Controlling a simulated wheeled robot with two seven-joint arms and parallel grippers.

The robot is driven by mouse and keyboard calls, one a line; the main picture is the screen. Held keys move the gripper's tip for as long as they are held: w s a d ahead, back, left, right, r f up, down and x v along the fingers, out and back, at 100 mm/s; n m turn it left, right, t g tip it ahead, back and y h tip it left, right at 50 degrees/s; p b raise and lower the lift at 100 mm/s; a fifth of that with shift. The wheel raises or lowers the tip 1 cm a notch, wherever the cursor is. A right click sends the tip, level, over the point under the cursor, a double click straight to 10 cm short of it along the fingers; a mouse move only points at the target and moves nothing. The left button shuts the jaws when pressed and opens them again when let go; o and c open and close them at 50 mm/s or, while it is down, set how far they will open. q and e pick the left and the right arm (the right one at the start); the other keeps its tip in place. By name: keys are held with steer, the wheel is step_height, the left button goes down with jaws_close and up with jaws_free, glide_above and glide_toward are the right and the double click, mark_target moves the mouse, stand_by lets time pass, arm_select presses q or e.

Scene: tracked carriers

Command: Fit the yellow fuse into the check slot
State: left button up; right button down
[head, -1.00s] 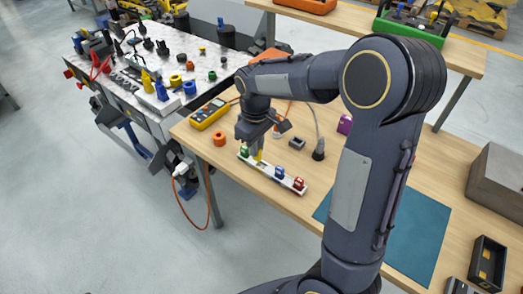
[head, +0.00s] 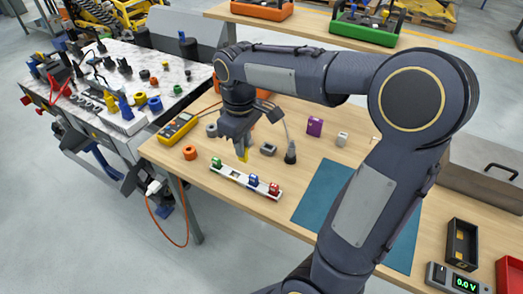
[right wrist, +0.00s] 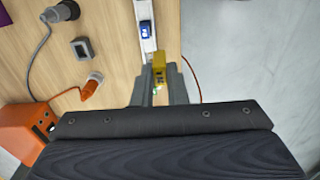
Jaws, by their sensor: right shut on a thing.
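My right gripper (head: 243,148) is shut on the yellow fuse (head: 243,154) and holds it just above the white fuse strip (head: 263,195). The strip carries a green, a blue (head: 253,181) and a red fuse, with a dark empty place (head: 234,174) between green and blue. My left gripper is out of view.
A black open box (head: 462,240) and a red bin (head: 510,275) stand near the meter. A teal mat (head: 325,200) lies bare right of the strip. A grey socket (head: 268,149), a dark plug (head: 290,153) and an orange ring (head: 190,152) lie around the strip.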

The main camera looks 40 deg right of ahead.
steer(key=s+d, duration=0.2)
steer(key=d, duration=0.4)
steer(key=p, duration=0.2)
glide_above(268, 149)
steer(key=f, duration=0.8)
steer(key=shift+s+a, duration=0.1)
steer(key=shift+s, duration=0.1)
steer(key=shift+w+d+f, duration=0.35)
steer(key=shift+w+f, duration=0.05)
steer(key=shift+f, duration=0.3)
step_height(268, 149, down, 4)
steer(key=shift+w+d+r, duration=0.15)
steer(key=shift+r, duration=0.1)
